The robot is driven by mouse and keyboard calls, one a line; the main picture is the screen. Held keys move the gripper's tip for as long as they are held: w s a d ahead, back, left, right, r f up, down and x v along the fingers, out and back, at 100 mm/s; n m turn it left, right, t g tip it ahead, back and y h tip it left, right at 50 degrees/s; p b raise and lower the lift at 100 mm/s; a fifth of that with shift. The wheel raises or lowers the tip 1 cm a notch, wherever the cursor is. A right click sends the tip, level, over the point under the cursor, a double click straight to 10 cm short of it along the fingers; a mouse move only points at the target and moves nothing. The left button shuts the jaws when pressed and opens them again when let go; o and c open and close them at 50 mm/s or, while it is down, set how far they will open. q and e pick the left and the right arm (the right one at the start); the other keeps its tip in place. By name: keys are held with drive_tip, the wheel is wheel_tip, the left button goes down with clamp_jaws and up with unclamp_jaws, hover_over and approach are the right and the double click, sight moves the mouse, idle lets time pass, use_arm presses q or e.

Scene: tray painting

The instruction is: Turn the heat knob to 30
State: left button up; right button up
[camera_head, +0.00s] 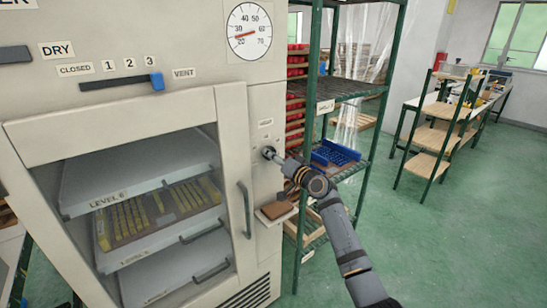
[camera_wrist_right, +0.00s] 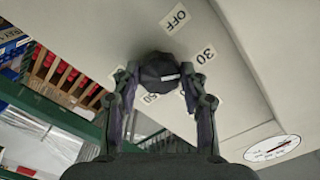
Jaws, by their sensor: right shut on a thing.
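The heat knob (camera_wrist_right: 160,70) is a dark, faceted knob on the cabinet's pale side panel; in the head view it is mostly hidden at my right gripper (camera_head: 270,154). In the right wrist view my right gripper (camera_wrist_right: 160,88) is shut on the knob, one finger on each side. A label OFF (camera_wrist_right: 175,17) and a label 30 (camera_wrist_right: 206,56) show beside the knob. Further labels below it are partly covered by the fingers. A small white mark sits on the knob's lower right part; which label it points at is hard to tell. My left gripper is not in view.
A dial gauge (camera_head: 249,32) with a red needle is above on the cabinet. A blue slider (camera_head: 157,81) stands past 3, near VENT. The glazed door (camera_head: 150,200) with its handle (camera_head: 244,210) is left of my arm. A green shelf rack (camera_head: 345,90) stands close on the right.

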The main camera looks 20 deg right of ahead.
drive_tip(key=shift+f, duration=0.15)
drive_tip(key=o, duration=1.1)
drive_tip(key=shift+o, duration=0.2)
drive_tip(key=v, duration=1.2)
